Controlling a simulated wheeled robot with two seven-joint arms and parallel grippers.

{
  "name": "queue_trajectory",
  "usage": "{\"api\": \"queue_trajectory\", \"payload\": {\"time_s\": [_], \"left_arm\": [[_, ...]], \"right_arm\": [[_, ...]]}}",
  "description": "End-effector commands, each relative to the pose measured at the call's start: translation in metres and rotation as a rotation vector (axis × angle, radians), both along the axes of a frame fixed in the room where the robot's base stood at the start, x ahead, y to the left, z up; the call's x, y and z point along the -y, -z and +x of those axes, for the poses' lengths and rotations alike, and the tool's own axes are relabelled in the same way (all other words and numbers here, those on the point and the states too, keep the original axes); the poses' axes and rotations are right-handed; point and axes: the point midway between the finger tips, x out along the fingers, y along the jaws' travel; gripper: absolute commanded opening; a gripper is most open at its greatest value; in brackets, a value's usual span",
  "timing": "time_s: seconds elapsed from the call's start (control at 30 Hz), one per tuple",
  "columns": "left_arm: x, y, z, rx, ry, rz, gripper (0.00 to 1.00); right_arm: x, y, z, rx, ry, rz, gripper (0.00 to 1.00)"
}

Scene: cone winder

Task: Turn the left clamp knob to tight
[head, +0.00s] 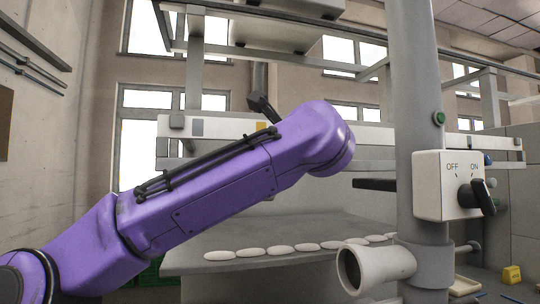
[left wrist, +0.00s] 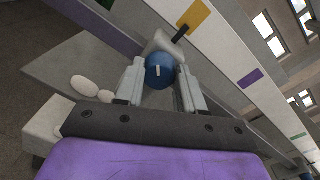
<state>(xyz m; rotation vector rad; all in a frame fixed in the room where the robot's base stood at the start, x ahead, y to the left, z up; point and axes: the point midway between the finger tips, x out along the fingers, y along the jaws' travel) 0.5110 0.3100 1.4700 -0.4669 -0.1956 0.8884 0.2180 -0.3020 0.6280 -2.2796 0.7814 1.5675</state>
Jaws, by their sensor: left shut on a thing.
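The blue round clamp knob (left wrist: 160,71) shows in the left wrist view, with a short pale mark on its face. My left gripper (left wrist: 160,82) has one grey finger on each side of the knob and is shut on it. In the head view my purple left arm crosses the machine and hides the gripper and this knob. Another blue knob (head: 488,159) sits at the right end of the machine's pale rail. My right gripper is in neither view.
A grey post (head: 416,110) carries a white OFF/ON switch box (head: 446,186) with a black handle. A pale pipe (head: 375,267) juts out below. White oval pieces (head: 280,250) lie in a row on a grey table (head: 225,239). A yellow block (head: 511,274) is at lower right.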

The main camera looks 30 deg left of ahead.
Motion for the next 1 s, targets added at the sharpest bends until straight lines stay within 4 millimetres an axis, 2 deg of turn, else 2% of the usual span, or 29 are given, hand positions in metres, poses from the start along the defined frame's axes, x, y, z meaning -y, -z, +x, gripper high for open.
{"api": "queue_trajectory", "payload": {"time_s": [0.03, 0.1, 0.43, 0.8, 1.0], "left_arm": [[-0.001, 0.000, 0.000, 0.001, -0.001, -0.002, 0.48], [-0.001, 0.000, 0.000, 0.001, -0.001, -0.002, 0.64], [0.004, 0.001, -0.003, 0.001, 0.000, 0.000, 0.64], [0.067, 0.000, -0.053, 0.003, -0.001, 0.001, 0.64], [0.081, -0.002, -0.065, 0.000, -0.001, 0.000, 0.64]], "right_arm": [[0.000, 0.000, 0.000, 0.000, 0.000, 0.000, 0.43], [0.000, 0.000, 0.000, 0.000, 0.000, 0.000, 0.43], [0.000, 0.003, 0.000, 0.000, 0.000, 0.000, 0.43], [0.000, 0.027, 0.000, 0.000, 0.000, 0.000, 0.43], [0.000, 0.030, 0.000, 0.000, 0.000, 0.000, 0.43]]}}
